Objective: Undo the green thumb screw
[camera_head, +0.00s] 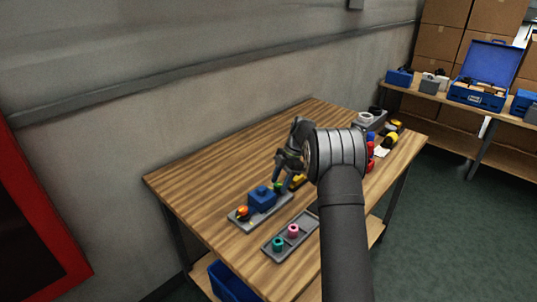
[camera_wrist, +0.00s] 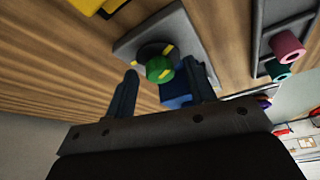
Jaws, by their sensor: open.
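The green thumb screw (camera_wrist: 160,69) has a round green head with yellow tabs beside it. It stands at one end of a grey base plate (camera_wrist: 126,47), next to a blue block (camera_wrist: 176,98). In the head view the green screw (camera_head: 278,187) shows just below my gripper, at the far end of the plate from an orange-red knob (camera_head: 242,212). My gripper (camera_wrist: 163,82) is open. In the wrist view its two fingers lie on either side of the green head; whether they touch it cannot be told.
A grey tray (camera_head: 267,247) with a teal piece (camera_head: 278,244) and a pink piece (camera_head: 293,230) lies in front of the plate. Yellow and red items (camera_head: 390,140) lie toward the table's right end. The table's left part (camera_head: 190,185) is clear.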

